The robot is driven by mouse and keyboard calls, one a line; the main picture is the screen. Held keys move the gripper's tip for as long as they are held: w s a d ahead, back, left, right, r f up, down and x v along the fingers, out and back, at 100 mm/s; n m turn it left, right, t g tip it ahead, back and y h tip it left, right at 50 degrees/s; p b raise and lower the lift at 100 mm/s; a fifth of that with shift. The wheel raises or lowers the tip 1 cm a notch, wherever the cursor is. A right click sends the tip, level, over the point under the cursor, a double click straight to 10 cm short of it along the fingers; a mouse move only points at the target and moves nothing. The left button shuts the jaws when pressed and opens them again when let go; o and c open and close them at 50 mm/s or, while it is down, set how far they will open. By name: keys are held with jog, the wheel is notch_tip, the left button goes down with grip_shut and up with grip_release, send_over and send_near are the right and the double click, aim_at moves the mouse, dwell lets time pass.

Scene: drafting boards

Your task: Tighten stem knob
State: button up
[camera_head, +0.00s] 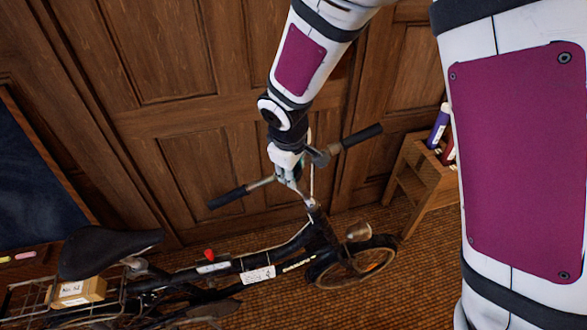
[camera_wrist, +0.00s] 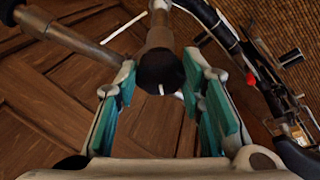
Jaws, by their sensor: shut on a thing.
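A black bicycle (camera_head: 318,238) stands in front of a wooden door. Its handlebar has dark grips, with the left grip (camera_head: 228,197) and the right grip (camera_head: 362,135) on either side of my gripper (camera_head: 289,179). In the wrist view, the dark, round stem knob (camera_wrist: 160,72) has a short white mark on its face. It sits between the teal pads of my gripper (camera_wrist: 162,92), which is shut on it. In the head view my gripper hides the knob. A metal bar (camera_wrist: 72,36) of the handlebar runs off to the upper left in the wrist view.
A wooden shelf (camera_head: 431,178) with bottles (camera_head: 438,127) stands on the right. The saddle (camera_head: 108,250) and a rear rack with a small box (camera_head: 78,291) are at lower left. A dark board (camera_head: 35,175) leans at far left. Woven floor lies below.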

jog(key=m, duration=0.2)
jog(key=m+t+h, duration=0.1)
jog(key=m, duration=0.1)
jog(key=shift+s+a, duration=0.15)
jog(key=shift+a, duration=0.05)
jog(key=m+h+p, duration=0.1)
jog(key=m, duration=0.2)
jog(key=shift+t+p, duration=0.3)
jog(key=shift+p, duration=0.1)
jog(key=shift+m+h+p, duration=0.3)
jog(key=shift+m+p, duration=0.35)
jog(key=shift+m, duration=0.45)
jog(key=shift+f, duration=0.1)
jog(key=o, duration=1.1)
jog(key=shift+o, duration=0.2)
jog(key=shift+a, duration=0.1)
jog(key=v, duration=0.7)
jog(key=shift+r, duration=0.2)
